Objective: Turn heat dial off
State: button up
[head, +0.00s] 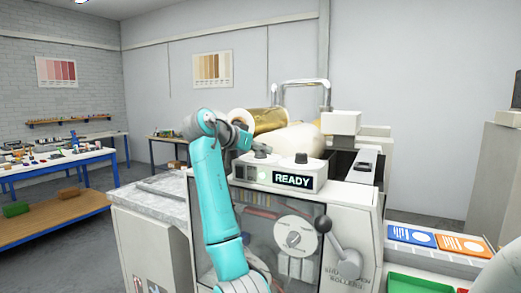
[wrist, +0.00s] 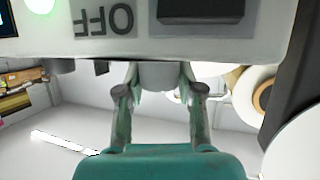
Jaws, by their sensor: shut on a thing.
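A pale machine carries a control box (head: 278,175) with a lit READY display (head: 292,180). Two small dials stand on top of the box, a left dial (head: 262,154) and a right dial (head: 302,158). My gripper (head: 252,150) reaches the left dial from the left. In the wrist view my gripper (wrist: 160,92) has its fingers either side of a pale round knob (wrist: 158,76), shut on it. An upside-down OFF label (wrist: 104,19) shows on the panel there. I cannot read which dial is for heat, nor its pointer.
A gold roll (head: 270,119) and a pale roller lie behind the box. A larger round dial (head: 295,236) and a lever (head: 328,232) are on the machine's front. Trays with blue and orange cards (head: 410,236) stand at right. Workbenches are at far left.

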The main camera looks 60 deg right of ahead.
jog(key=n+t, duration=0.7)
jog(key=t, duration=0.1)
jog(key=shift+s+y, duration=0.15)
jog(key=shift+y, duration=0.15)
jog(key=n+t+y, duration=0.4)
jog(key=n+t, duration=0.1)
jog(key=shift+n+t, duration=0.3)
jog(key=shift+n, duration=0.1)
jog(key=shift+y, duration=0.3)
jog(key=o, duration=1.2)
jog(key=shift+c, duration=0.2)
jog(key=shift+v, duration=3.65)
jog(key=shift+a, duration=0.1)
